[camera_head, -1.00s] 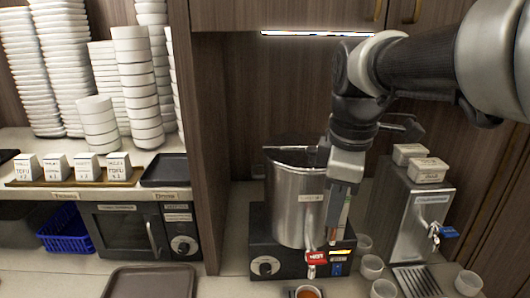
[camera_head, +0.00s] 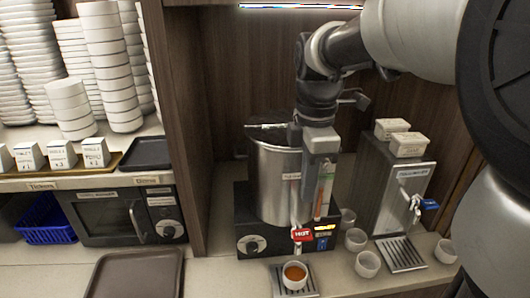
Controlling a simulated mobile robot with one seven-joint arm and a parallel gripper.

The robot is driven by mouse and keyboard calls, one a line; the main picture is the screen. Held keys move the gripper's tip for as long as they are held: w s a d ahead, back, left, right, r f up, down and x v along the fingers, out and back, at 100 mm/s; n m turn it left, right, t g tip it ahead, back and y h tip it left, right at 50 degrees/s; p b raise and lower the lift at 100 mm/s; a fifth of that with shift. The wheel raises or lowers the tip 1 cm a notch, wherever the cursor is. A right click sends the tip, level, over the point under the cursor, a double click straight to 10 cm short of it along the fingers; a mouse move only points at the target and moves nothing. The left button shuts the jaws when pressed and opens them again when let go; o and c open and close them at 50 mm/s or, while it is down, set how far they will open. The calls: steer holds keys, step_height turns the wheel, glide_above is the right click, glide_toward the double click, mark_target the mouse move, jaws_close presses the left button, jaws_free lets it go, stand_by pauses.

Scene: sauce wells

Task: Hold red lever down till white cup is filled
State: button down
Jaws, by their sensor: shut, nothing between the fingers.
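The red lever (camera_head: 302,235), marked HOT, is at the front of the large steel pot (camera_head: 272,190). A white cup (camera_head: 295,281) with orange-brown liquid in it stands right below the lever on a small drip grate (camera_head: 312,291). How high the liquid stands is hard to tell. My gripper (camera_head: 308,217) is shut and empty. It points down in front of the pot, with its tips just above the red lever. I cannot tell whether they touch it. The gripper hides part of the pot's right side.
Several empty white cups (camera_head: 367,264) stand to the right. A steel dispenser (camera_head: 392,190) with a blue lever (camera_head: 429,204) is behind them. A dark tray (camera_head: 135,275) lies at the lower left. Stacked white bowls (camera_head: 110,65) fill the left shelf.

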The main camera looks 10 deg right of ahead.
mark_target(302, 234)
step_height(302, 234, down, 10)
steer(key=shift+f, duration=0.25)
stand_by(0.3)
